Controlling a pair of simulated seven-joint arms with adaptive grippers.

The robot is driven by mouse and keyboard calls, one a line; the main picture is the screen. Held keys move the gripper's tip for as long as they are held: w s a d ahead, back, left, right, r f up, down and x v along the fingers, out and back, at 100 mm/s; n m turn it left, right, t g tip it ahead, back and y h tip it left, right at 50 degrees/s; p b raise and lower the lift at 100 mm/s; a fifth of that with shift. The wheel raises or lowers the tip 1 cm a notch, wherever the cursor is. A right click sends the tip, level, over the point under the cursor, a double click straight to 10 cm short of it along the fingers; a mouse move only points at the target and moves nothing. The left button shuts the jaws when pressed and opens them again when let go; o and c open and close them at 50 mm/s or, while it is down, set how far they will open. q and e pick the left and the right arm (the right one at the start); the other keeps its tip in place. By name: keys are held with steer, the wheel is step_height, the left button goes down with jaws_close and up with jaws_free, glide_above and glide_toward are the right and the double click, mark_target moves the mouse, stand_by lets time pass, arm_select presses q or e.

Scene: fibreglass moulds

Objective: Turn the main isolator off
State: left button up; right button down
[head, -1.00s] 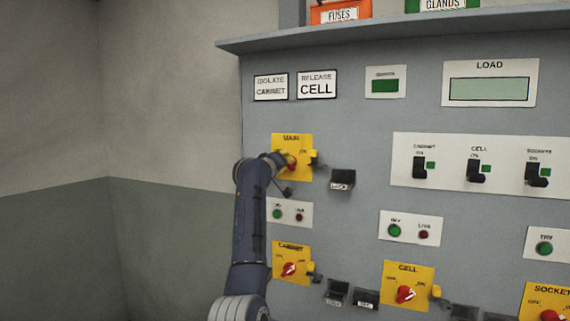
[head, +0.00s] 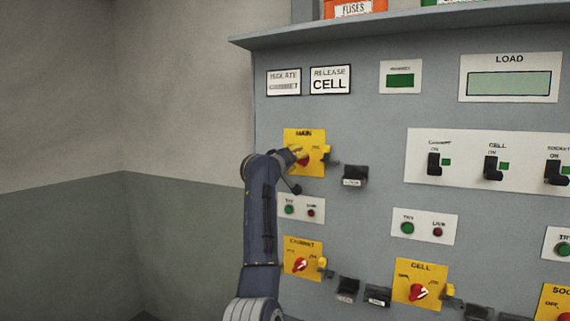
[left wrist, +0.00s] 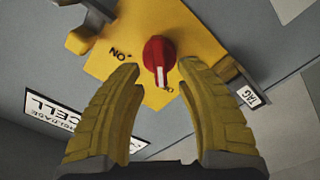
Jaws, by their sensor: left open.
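The main isolator is a yellow plate (head: 318,137) marked MAIN with a red rotary knob (left wrist: 158,52). In the left wrist view, ON is printed to the left of the knob, and the knob's white mark points down the picture at a small label I cannot read. My left gripper (left wrist: 163,72) is open, its two yellow fingers on either side of the knob's lower end, apart from it. In the head view, my left gripper (head: 297,156) is at the plate and partly covers the knob. My right gripper is not in view.
Below stand the yellow CABINET isolator (head: 302,258) and CELL isolator (head: 420,285) with red knobs. A dark holder (head: 355,175) juts out right of the main plate. Black switches (head: 491,167) stand further right. A shelf edge (head: 400,28) overhangs the panel. Left of the panel is bare wall.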

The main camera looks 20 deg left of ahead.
arm_select(q)
steer(key=s, duration=0.9)
steer(key=shift+s+a, duration=0.35)
steer(key=shift+a, duration=0.1)
